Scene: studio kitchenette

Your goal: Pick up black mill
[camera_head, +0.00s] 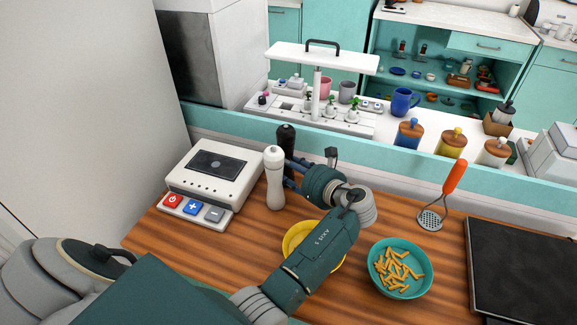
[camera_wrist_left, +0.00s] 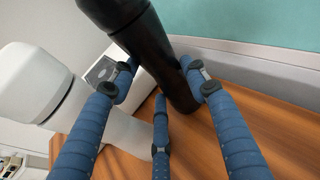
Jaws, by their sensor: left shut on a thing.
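The black mill (camera_head: 286,138) stands on the wooden counter just behind the white mill (camera_head: 274,178), which hides part of it in the head view. My left gripper (camera_head: 290,174) reaches it from the right and is shut on it. In the left wrist view the black mill (camera_wrist_left: 158,55) runs tilted across the picture, between the blue fingers of my left gripper (camera_wrist_left: 160,84). The white mill (camera_wrist_left: 50,90) is close beside the fingers on the left there. My right gripper is not in view.
A white appliance (camera_head: 214,172) stands left of the mills. A yellow bowl (camera_head: 292,238) is partly under my left arm. A teal bowl (camera_head: 373,254) of fries, a masher (camera_head: 444,196) and a black panel (camera_head: 525,262) lie to the right. A raised ledge runs behind the counter.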

